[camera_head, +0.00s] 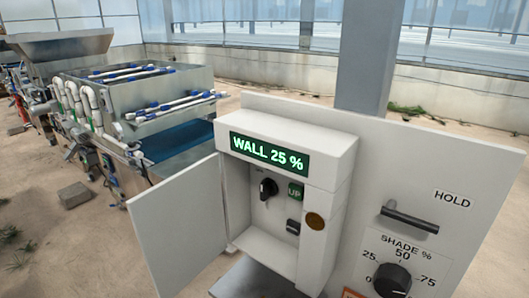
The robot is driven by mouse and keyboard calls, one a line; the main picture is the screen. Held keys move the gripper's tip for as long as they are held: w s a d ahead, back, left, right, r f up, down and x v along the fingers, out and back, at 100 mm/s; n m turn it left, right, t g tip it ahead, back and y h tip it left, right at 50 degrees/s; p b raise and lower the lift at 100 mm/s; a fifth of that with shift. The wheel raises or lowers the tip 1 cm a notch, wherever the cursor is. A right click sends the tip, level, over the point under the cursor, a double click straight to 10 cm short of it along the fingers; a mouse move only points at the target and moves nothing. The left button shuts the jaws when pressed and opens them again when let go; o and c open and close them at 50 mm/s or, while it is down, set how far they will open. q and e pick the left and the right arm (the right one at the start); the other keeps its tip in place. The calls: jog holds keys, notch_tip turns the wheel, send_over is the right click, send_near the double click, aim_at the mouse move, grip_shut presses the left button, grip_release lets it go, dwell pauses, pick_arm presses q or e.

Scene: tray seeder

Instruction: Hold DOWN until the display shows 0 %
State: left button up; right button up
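A white control box (324,160) stands in the middle with its door (180,225) swung open to the left. Its display (270,153) reads "WALL 25 %" in green. Inside are a black rotary knob (268,188), a green button marked UP (295,192) and a dark button (293,227) below it. No DOWN label is readable on the dark button. A brown round disc (315,221) is on the box's right part. Neither of my grippers is in view, and nothing touches the buttons.
A white panel (400,165) behind the box carries a dark handle (409,218) beside the word HOLD, and a SHADE % dial (392,280). A metal seeder machine (150,90) stands at the left. A grey post (365,60) rises behind the panel.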

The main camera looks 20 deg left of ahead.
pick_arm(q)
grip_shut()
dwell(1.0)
